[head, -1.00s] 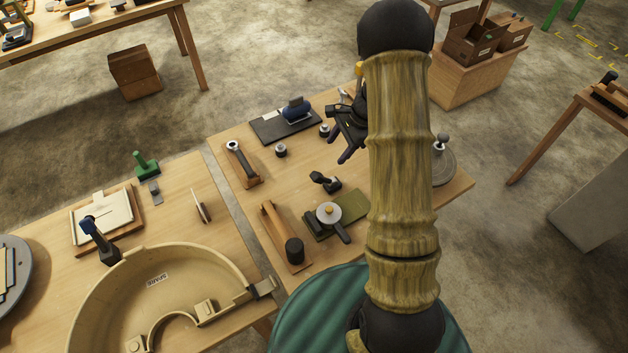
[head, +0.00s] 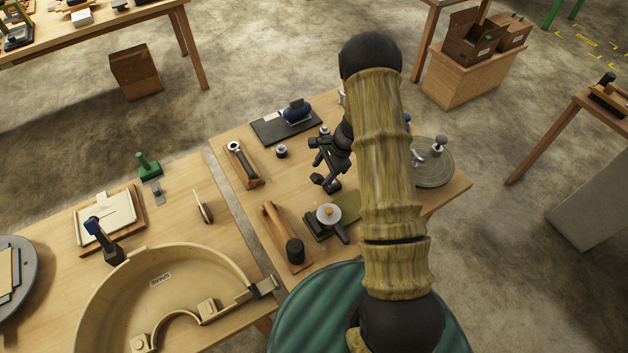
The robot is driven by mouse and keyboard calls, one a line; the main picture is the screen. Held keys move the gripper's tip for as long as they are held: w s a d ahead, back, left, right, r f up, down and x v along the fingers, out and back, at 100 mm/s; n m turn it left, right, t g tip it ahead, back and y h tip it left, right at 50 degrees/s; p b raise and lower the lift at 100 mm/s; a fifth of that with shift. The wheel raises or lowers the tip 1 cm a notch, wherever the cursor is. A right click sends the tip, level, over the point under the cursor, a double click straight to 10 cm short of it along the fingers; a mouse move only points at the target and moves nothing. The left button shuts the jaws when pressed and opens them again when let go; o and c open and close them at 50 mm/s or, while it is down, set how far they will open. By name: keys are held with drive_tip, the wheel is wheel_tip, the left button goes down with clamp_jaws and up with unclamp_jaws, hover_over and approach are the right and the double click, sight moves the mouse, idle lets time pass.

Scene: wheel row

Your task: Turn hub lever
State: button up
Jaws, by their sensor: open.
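A round metal hub (head: 328,213) with a pale centre knob sits on a dark and olive base on the middle table. A black lever (head: 341,234) sticks out from it toward the lower right; this looks like the hub lever, though no label shows. My gripper (head: 318,161) is open and empty above the table, up the picture from the hub and apart from it. My arm covers the right part of the hub's base.
A wooden block with a black cylinder (head: 294,250) stands left of the hub. A wrench-like tool on a wooden stand (head: 240,160), a dark mat with a blue roll (head: 297,111) and a grey disc (head: 437,172) share the table. A large tan half-ring tray (head: 205,258) lies left.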

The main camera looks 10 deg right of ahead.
sight(314, 183)
drive_tip(key=p+x, duration=0.1)
drive_tip(key=x, duration=0.6)
clamp_jaws()
